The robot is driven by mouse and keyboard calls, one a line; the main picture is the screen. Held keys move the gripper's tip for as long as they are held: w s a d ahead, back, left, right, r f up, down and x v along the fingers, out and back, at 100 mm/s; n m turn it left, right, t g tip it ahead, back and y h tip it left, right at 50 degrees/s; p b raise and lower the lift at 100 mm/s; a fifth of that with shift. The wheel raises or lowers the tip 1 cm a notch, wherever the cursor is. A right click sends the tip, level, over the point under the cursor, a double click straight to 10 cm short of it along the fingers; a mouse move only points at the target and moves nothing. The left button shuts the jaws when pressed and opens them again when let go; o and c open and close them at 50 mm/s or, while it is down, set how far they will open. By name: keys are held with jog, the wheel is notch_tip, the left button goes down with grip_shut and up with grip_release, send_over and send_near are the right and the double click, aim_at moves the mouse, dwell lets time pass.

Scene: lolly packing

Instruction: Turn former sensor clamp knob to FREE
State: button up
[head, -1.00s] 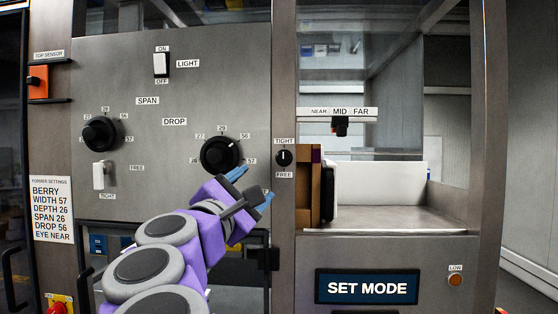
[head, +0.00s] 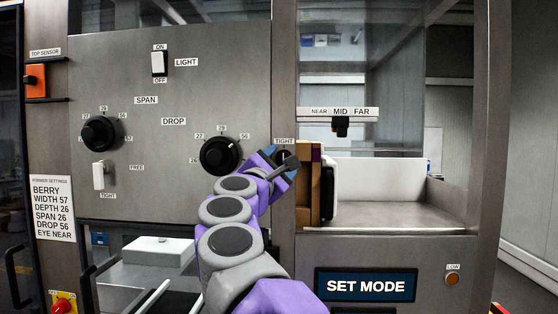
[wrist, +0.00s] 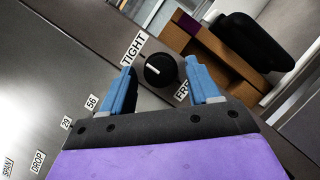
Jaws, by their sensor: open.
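The sensor clamp knob (wrist: 159,70) is a small black round knob with a white pointer line, between the TIGHT label (wrist: 133,49) and the partly hidden FREE label (wrist: 182,91). In the wrist view its pointer line aims toward the TIGHT side. My gripper (wrist: 165,82) is open, with one blue finger on each side of the knob. I cannot tell whether the fingers touch it. In the head view my gripper (head: 281,158) covers most of the knob and the FREE label; the TIGHT label (head: 284,141) shows just above.
The DROP dial (head: 220,156) is close to the left of my gripper. The brown block with a black pad (head: 327,184) stands close to the right. The SPAN dial (head: 100,133) and a white toggle (head: 99,176) are further left. The SET MODE sign (head: 366,286) is below right.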

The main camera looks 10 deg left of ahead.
jog(key=shift+w, duration=0.1)
jog(key=c, duration=1)
